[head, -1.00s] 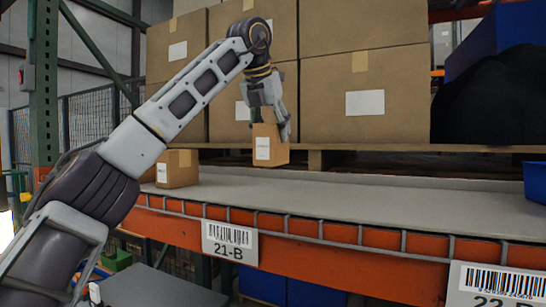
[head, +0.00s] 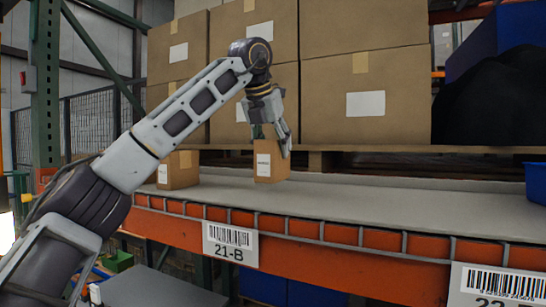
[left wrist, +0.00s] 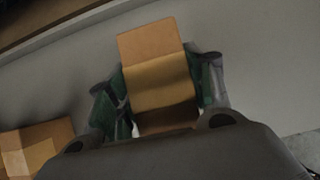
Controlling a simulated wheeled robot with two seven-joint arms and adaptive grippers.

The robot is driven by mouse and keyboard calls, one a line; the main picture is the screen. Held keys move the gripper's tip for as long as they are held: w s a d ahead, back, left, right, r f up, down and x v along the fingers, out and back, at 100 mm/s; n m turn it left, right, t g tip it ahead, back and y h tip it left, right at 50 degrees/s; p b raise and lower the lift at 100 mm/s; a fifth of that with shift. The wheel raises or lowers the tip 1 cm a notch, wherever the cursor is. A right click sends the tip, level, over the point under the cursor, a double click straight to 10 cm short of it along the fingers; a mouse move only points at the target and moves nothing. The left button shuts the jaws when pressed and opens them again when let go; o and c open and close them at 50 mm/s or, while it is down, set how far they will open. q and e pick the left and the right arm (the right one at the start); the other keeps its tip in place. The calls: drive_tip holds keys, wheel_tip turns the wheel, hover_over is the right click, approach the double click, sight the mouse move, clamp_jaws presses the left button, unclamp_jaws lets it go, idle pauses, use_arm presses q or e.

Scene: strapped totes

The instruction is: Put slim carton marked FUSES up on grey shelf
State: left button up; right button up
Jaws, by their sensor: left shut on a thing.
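A slim brown carton (head: 271,167) with a white label is held at the grey shelf (head: 350,200) in the head view; the print on its label is too small to read. It also shows in the left wrist view (left wrist: 153,50), between the fingers. My left gripper (head: 270,140) is shut on the carton's upper part from above. The carton is upright, its bottom at or just above the shelf surface; I cannot tell whether it touches. My right gripper is not in view.
Another small carton (head: 179,170) stands on the shelf to the left, also seen in the left wrist view (left wrist: 38,145). Large boxes (head: 365,95) on a pallet stand behind. A blue bin (head: 536,182) is at the right. The shelf between is bare. An orange beam (head: 330,255) forms the front edge.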

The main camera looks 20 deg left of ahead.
sight(273, 156)
use_arm(q)
drive_tip(key=shift+f, duration=1.35)
drive_tip(key=shift+f, duration=0.15)
drive_tip(key=o, duration=1.2)
drive_tip(key=shift+o, duration=0.2)
drive_tip(key=shift+s+r, duration=0.25)
drive_tip(key=shift+r, duration=0.4)
drive_tip(key=v, duration=1.1)
drive_tip(key=shift+b, duration=0.3)
